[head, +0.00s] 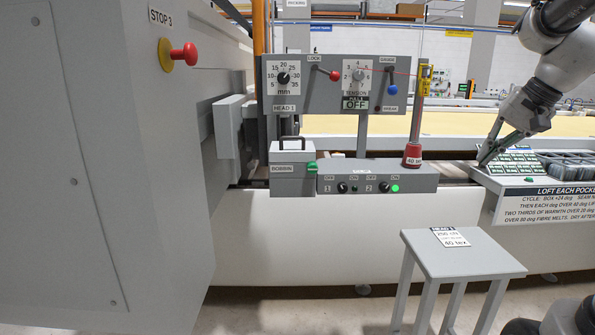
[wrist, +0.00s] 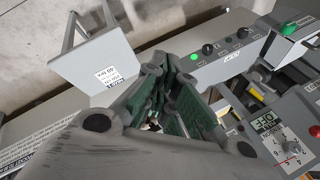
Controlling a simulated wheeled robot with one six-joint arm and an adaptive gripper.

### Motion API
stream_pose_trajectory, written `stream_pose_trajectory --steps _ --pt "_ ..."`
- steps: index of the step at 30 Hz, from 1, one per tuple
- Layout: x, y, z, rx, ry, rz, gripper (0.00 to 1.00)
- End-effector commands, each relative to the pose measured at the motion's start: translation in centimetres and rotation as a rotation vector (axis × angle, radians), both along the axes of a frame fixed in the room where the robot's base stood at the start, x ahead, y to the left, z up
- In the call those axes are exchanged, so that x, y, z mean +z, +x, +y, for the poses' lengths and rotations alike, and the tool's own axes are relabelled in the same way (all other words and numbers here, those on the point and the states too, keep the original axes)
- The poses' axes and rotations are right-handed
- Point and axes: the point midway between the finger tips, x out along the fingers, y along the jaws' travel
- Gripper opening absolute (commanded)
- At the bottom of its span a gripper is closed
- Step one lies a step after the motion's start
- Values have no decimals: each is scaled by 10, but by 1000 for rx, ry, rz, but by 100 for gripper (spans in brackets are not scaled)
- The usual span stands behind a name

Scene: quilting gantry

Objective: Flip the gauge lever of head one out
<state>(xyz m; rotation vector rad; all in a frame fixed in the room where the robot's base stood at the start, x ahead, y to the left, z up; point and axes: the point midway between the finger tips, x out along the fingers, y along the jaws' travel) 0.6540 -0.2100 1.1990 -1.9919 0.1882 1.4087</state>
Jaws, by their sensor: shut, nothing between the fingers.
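The head one panel (head: 310,98) is grey and hangs at the centre of the head view. Its gauge lever (head: 392,89) has a blue ball knob and points down, at the panel's right end under a small label. My gripper (head: 484,163) is shut and empty, low and to the right of the panel, over the tray of small boxes and clear of the lever. In the wrist view my gripper (wrist: 155,125) fills the middle with its fingers together. I cannot make out the blue knob in the wrist view.
A lock lever with a red knob (head: 335,76) sits left of the tension dial (head: 358,76). A red thread cone (head: 412,154) and a yellow-topped post stand right of the panel. Below are the switch box (head: 377,178) and a small grey stool (head: 462,254).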

Motion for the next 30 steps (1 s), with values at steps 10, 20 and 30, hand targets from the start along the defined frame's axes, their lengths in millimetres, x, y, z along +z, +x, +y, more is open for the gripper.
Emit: stream_pose_trajectory --steps 10,20,30 --pt "-89 -185 40 432 -465 65 0" --pt "-79 -194 62 512 -492 -35 0" --pt "-53 -120 50 453 -438 47 0"
